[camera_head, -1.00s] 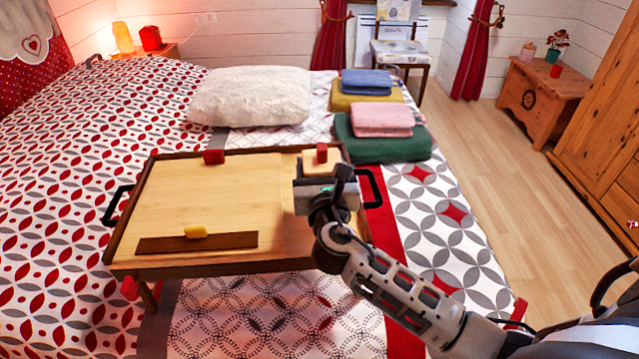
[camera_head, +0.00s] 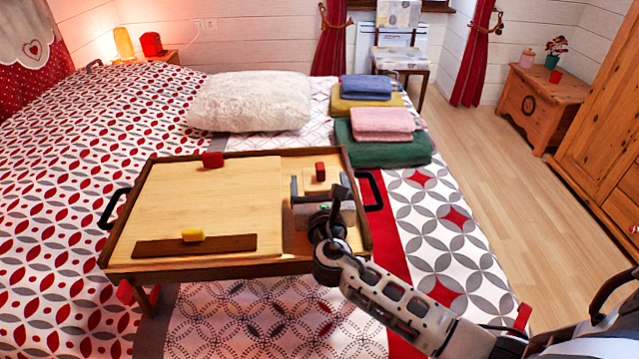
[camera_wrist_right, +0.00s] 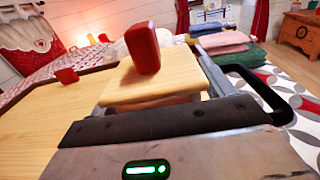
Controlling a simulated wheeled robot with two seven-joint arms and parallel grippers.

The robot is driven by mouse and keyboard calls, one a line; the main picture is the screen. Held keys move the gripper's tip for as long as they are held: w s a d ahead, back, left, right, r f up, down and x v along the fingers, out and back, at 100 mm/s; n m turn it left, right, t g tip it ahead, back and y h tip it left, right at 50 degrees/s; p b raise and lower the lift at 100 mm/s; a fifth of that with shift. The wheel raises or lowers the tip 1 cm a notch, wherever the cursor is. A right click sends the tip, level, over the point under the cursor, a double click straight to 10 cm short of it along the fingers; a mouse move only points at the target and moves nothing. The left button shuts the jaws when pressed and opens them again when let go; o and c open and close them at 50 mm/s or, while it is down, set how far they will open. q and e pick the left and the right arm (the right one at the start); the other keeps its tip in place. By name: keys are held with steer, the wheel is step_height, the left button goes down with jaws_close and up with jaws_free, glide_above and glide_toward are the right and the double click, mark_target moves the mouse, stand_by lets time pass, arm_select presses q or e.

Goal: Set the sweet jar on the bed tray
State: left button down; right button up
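The bed tray (camera_head: 215,267) stands on the bed, with a dark rim and a light wooden top. My right gripper (camera_head: 320,185) is low over the tray's right part, its fingers apart on either side of a light wooden block (camera_head: 312,186) with a red knob. The wrist view shows the block (camera_wrist_right: 150,82) between the fingers, with narrow or no gaps. A small pinkish jar (camera_head: 527,59), possibly the sweet jar, stands on the wooden chest at the back right, far from my gripper. My left gripper is out of view.
A red piece (camera_head: 213,160) sits at the tray's back rim. A brown bar (camera_head: 225,243) with a yellow knob (camera_head: 192,236) lies at its front left. A pillow (camera_head: 250,100) and folded towels (camera_head: 382,125) lie behind. The floor right of the bed is clear.

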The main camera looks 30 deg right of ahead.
steer(key=shift+r, duration=0.25)
steer(key=v, duration=1.1)
steer(key=shift+s+f, duration=0.15)
steer(key=shift+s, duration=0.05)
steer(key=shift+s+a, duration=0.15)
steer(key=shift+s, duration=0.15)
